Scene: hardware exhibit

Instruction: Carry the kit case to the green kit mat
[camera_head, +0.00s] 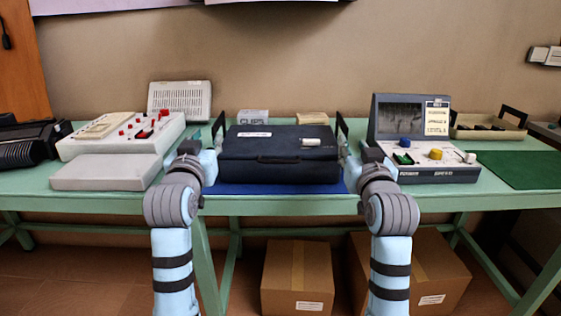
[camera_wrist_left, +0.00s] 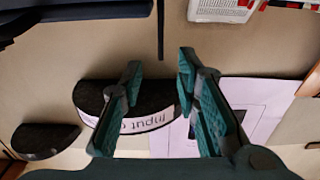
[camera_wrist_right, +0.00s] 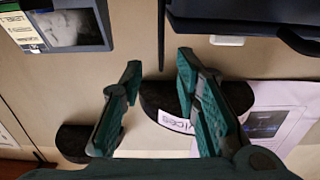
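The kit case (camera_head: 280,165) is a dark blue box with a front handle and a pale label. It rests flat on a blue mat (camera_head: 265,189) mid-table, with an upright black handle at each side. The green kit mat (camera_head: 520,170) lies bare at the table's right. My left gripper (camera_wrist_left: 160,58) is open by the case's left side. My right gripper (camera_wrist_right: 158,58) is open by its right side. In each wrist view a thin black bar ends near the gap between the fingertips; I see no contact. In the head view, my wrists hide the fingers.
A small white cylinder (camera_head: 318,142) lies on the case lid. A grey console with a screen (camera_head: 410,118) stands between the case and the green mat. A white control panel (camera_head: 122,133) is at left. A beige tray (camera_head: 488,127) sits behind the green mat.

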